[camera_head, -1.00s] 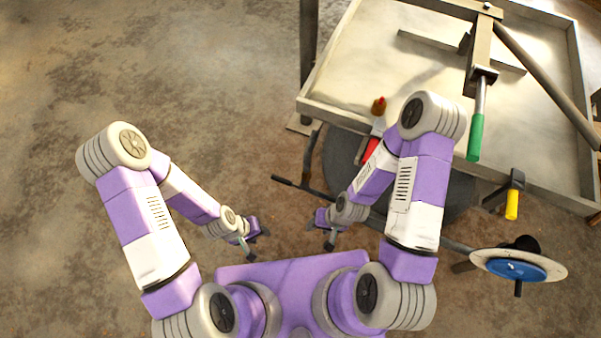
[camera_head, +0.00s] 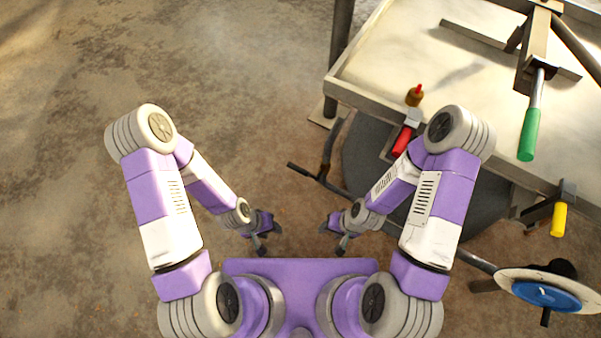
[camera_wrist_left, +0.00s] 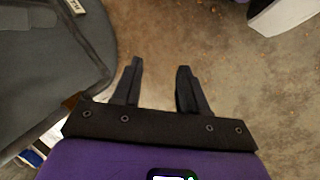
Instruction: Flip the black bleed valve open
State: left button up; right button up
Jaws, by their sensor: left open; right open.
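A thin black lever with a dark handle end (camera_head: 303,170) sticks out to the left from the pipework below the tray's near left corner; I take it for the black bleed valve. My left gripper (camera_head: 264,240) is below and left of it, open, empty and apart from it. My right gripper (camera_head: 333,240) is below and right of it, also open and empty. In the left wrist view, the left gripper's two dark fingers (camera_wrist_left: 159,84) stand apart over bare floor. The lever cannot be made out there.
A large pale tray (camera_head: 350,97) stands at upper right. Around it are a red handle (camera_head: 402,141), a green handle (camera_head: 529,135), a yellow handle (camera_head: 559,219) and a blue handwheel (camera_head: 546,294). A dark round shape lies under the tray's near edge. The floor at left is clear.

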aim_at(298, 169)
jog(key=z, duration=0.55)
jog(key=k, duration=1.3)
jog(key=z, duration=1.1)
jog(key=i, duration=0.9)
jog(key=u, duration=0.55)
jog(key=i, duration=0.75)
jog(key=u, duration=0.85)
